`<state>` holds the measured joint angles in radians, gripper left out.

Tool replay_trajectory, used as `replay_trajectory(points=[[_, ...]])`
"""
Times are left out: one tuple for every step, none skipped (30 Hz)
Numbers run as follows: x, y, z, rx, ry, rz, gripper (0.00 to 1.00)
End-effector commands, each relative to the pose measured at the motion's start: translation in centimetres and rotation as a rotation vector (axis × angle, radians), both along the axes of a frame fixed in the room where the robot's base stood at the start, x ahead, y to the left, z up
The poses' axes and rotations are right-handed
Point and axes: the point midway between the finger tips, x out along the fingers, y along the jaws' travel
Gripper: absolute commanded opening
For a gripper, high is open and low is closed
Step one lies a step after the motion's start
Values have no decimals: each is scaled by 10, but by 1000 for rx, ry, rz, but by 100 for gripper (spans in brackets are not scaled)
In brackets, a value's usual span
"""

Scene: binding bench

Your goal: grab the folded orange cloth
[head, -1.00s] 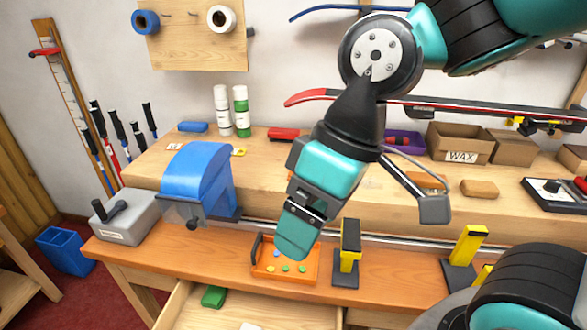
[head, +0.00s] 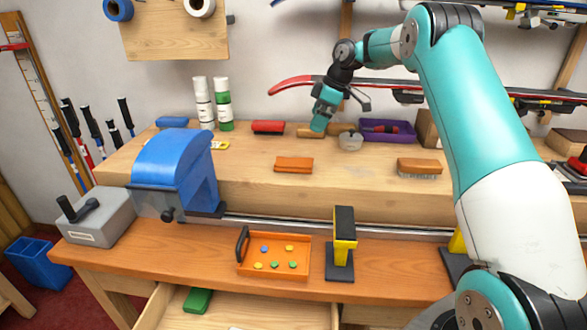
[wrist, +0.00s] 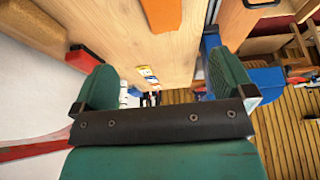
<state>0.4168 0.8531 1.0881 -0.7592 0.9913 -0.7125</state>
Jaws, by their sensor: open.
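The folded orange cloth (head: 294,164) lies flat on the upper wooden bench top, near the middle. In the wrist view an orange patch that looks like the cloth (wrist: 161,13) is at the top edge, partly cut off. My gripper (head: 320,122) is at the back of the bench, behind and a little right of the cloth, apart from it. The wrist view shows my gripper (wrist: 165,78) with its two green fingers wide apart and nothing between them.
A round pale pot (head: 350,141), a purple tray (head: 386,131) and a red block (head: 268,127) are near my gripper. A brush (head: 419,167) lies to the right. The bench around the cloth is clear.

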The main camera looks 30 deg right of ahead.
Motion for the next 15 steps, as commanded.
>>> replay_trajectory(points=[[2,5,-12,2,5,1,100],[3,8,-18,3,5,1,100],[5,11,-27,2,7,2,100],[7,13,-33,3,6,0,100],[8,15,-39,3,6,0,100],[10,18,-47,2,5,0,100],[11,20,-53,2,7,1,100],[13,23,-59,3,6,0,100],[14,25,-66,1,6,0,100],[15,26,-71,2,5,-1,100],[17,28,-75,2,5,-1,100],[18,30,-80,1,3,-1,100],[19,31,-83,1,3,-1,100],[20,32,-86,1,2,0,100],[20,33,-89,1,2,0,100]])
